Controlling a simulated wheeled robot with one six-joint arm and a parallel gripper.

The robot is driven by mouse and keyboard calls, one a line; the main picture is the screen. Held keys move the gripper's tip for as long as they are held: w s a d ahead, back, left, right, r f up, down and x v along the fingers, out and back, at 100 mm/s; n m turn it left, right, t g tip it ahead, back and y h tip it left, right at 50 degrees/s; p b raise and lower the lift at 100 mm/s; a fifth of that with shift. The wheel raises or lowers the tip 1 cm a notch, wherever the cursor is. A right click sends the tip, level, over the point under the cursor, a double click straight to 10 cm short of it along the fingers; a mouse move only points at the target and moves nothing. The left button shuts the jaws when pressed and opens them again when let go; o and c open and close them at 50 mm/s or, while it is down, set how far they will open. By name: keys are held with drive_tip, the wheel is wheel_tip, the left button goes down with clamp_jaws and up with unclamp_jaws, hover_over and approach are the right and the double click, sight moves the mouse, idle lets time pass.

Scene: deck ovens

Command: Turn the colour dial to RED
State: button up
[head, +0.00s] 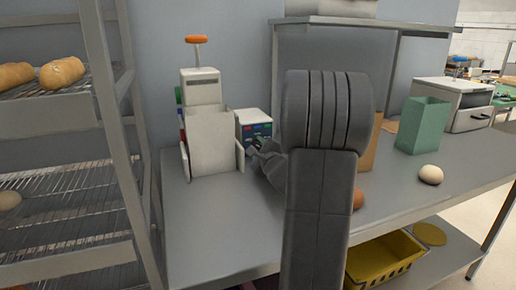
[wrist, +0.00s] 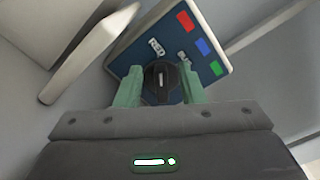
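The dial box in the head view (head: 252,117) is white with a blue front and small coloured patches, beside the white machine. In the wrist view its blue panel (wrist: 203,62) carries red, blue and green patches and a label reading RED; a second label is partly hidden by my right finger. The black colour dial (wrist: 161,80) has a white mark that looks roughly upright in the picture. My gripper (wrist: 160,88) has its two green fingers on either side of the dial, apart, with narrow gaps showing. In the head view my arm mostly hides my gripper.
The white machine (head: 211,135) with an orange-topped lever (head: 197,39) stands left of the box. A wire rack (head: 65,190) with bread is at far left. A green bag (head: 423,125) and a bun (head: 430,174) stand on the counter (head: 215,228) at right.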

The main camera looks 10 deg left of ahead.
drive_tip(key=v, duration=1.3)
drive_tip(key=shift+s+d, duration=0.25)
drive_tip(key=shift+s, duration=0.05)
drive_tip(key=shift+w, duration=0.1)
drive_tip(key=x, duration=1.3)
drive_tip(key=shift+w+a, duration=0.3)
drive_tip(key=shift+s+d, duration=0.1)
